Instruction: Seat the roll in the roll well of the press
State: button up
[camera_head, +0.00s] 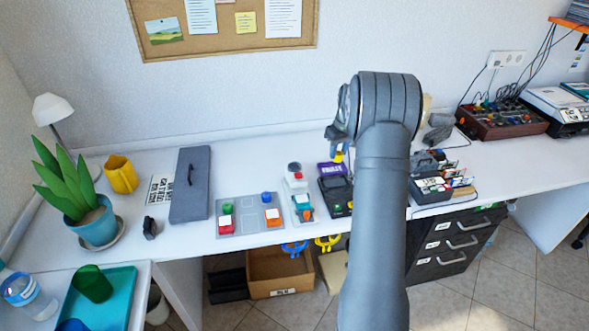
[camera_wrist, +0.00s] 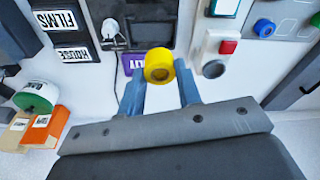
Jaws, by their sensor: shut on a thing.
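The yellow roll (camera_wrist: 158,67) is between the blue fingertips of my gripper (camera_wrist: 160,82), which is shut on it. Its round end with a darker centre shows in the wrist view. In the head view the roll (camera_head: 339,157) is small beneath my gripper (camera_head: 338,146), above the back of the table and apart from it. A black machine (camera_head: 338,197) with a purple label plate (camera_head: 330,168) stands just in front, and it also shows in the wrist view (camera_wrist: 150,12). It may be the press. I cannot make out its roll well.
A white device (camera_head: 296,185) with a red button stands left of the black machine. A grey board (camera_head: 240,219) with coloured blocks lies further left. Labelled black racks (camera_head: 432,190) stand to the right. A green-and-white roll (camera_wrist: 36,96) shows in the wrist view. Table behind the devices is clear.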

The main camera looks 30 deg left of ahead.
jog(key=a+r+n, duration=0.1)
jog(key=a+r, duration=0.1)
jog(key=a, duration=0.3)
send_over(294, 168)
jog(key=f, duration=0.7)
jog(key=shift+d, duration=0.25)
jog(key=shift+f, duration=2)
jog(key=shift+f, duration=0.1)
jog(key=o, duration=1)
jog(key=shift+c, duration=0.2)
notch_tip(294, 168, up, 12)
jog(key=d, duration=0.1)
jog(key=shift+s+d, duration=0.35)
jog(key=shift+s, duration=0.05)
